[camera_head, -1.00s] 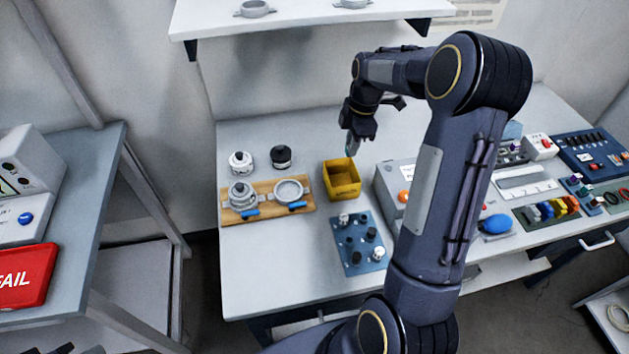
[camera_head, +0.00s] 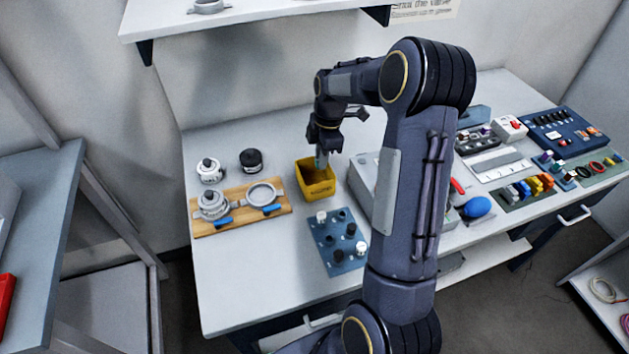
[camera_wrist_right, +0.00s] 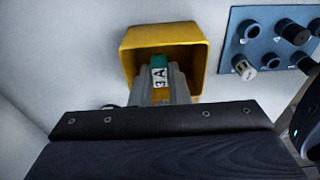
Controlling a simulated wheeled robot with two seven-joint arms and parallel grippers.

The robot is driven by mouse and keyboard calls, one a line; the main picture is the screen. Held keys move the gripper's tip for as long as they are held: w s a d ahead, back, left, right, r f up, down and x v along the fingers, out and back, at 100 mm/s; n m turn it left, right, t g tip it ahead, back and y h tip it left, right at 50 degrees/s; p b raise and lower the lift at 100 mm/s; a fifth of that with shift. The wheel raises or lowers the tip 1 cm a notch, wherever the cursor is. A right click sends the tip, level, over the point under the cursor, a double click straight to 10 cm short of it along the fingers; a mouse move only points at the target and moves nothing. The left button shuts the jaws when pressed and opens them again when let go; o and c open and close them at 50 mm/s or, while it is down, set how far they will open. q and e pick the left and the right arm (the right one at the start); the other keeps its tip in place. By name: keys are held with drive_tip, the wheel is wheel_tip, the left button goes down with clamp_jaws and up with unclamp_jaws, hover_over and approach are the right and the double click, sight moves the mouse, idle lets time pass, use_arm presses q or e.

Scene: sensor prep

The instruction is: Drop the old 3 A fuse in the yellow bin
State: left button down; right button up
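The yellow bin (camera_head: 318,192) stands on the workbench behind the blue panel; its open mouth also shows in the right wrist view (camera_wrist_right: 165,36). My right gripper (camera_head: 321,163) points down at the bin's mouth. In the right wrist view its grey fingers (camera_wrist_right: 160,88) are shut on the old 3 A fuse (camera_wrist_right: 159,72), a small piece with a green end and a white "3A" label. The fuse appears over or just within the bin's opening; its exact height is unclear. In the head view the fuse is too small to make out. My left gripper is not in view.
A blue panel with several knobs (camera_head: 326,259) lies in front of the bin. A wooden board (camera_head: 238,223) with ring fixtures is to the left, with a black knob (camera_head: 251,161) behind. A grey box (camera_head: 363,178) stands close on the right.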

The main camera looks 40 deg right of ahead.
drive_tip(key=o, duration=0.5)
drive_tip(key=r, duration=0.5)
drive_tip(key=d+r, duration=0.1)
drive_tip(key=r, duration=0.1)
drive_tip(key=shift+s+r, duration=0.15)
drive_tip(key=shift+r, duration=0.2)
